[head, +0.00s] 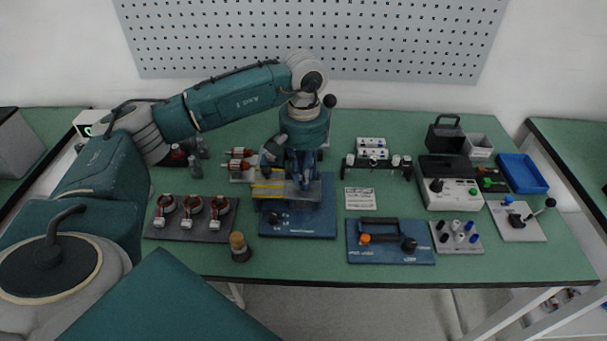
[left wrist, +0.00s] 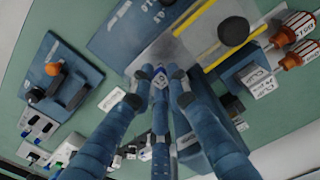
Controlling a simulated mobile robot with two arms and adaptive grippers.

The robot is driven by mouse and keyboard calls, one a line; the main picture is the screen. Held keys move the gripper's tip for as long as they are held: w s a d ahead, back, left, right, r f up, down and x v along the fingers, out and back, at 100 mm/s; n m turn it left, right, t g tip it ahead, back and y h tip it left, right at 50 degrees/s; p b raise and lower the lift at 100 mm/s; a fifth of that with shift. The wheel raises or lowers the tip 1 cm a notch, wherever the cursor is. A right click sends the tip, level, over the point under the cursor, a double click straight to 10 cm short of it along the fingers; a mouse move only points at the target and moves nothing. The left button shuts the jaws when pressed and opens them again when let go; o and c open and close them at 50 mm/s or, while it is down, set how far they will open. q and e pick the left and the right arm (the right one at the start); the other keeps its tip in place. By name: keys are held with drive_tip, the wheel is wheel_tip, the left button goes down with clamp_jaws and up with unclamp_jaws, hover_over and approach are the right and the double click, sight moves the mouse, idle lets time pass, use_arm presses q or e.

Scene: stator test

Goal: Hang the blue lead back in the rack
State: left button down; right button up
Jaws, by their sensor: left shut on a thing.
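My left gripper (head: 303,190) hangs over the blue base plate left of the table's middle, fingers pointing down. In the left wrist view, its blue fingers (left wrist: 156,82) close around a small blue and white piece (left wrist: 160,79), which I take as the end of the blue lead; the rest of the lead cannot be made out. A dark stand with white pieces on top (head: 378,162), which looks like the rack, is to the right of the gripper and apart from it. My right gripper is in neither view.
A yellow-edged grey plate (head: 268,188) is close beside the gripper. A blue board with a black handle (head: 390,257) lies front right. A grey plate with plugs (head: 444,247) and a blue tray (head: 523,173) are right. A printed card (head: 359,198) lies before the stand.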

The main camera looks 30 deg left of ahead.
use_arm(q)
drive_tip(key=shift+f+b, duration=0.85)
drive_tip(key=shift+f, duration=0.1)
drive_tip(key=c, duration=1.6)
unclamp_jaws()
drive_tip(key=shift+r, duration=0.15)
wheel_tip(320, 180, up, 12)
drive_tip(key=shift+f, duration=0.1)
drive_tip(key=shift+d+f, duration=0.1)
